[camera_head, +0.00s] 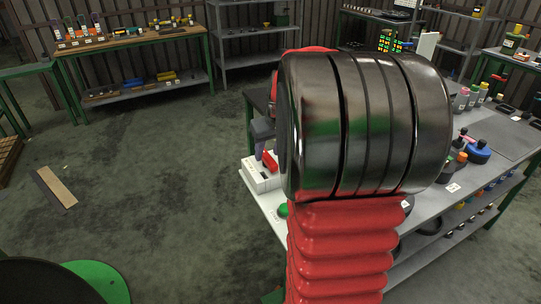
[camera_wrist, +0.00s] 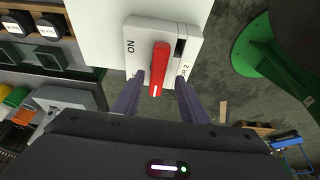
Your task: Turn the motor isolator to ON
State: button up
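The motor isolator is a white box (camera_wrist: 187,41) with a red handle (camera_wrist: 160,60) in the upper middle of the wrist view. "ON" is printed left of the handle; a partly covered label ending in "OR 2" is at right. The handle's white-marked end points down the picture, towards my gripper, not at the "ON" print. My gripper (camera_wrist: 159,82) is open, its two purple fingers on either side of the handle's lower end. I cannot tell whether they touch it. In the head view the isolator box (camera_head: 259,176) shows left of my arm, which hides much of that area.
A grey workbench (camera_head: 455,187) with bottles and parts stands at right. Floor (camera_head: 150,170) at left is largely clear apart from a small board (camera_head: 57,188).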

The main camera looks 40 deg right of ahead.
jog(key=shift+d+x, duration=0.2)
jog(key=shift+x, duration=1)
jog(key=shift+s, duration=0.1)
jog(key=shift+a, duration=0.15)
jog(key=shift+c, duration=0.3)
jog(key=shift+c, duration=0.7)
jog(key=c, duration=0.4)
grip_shut()
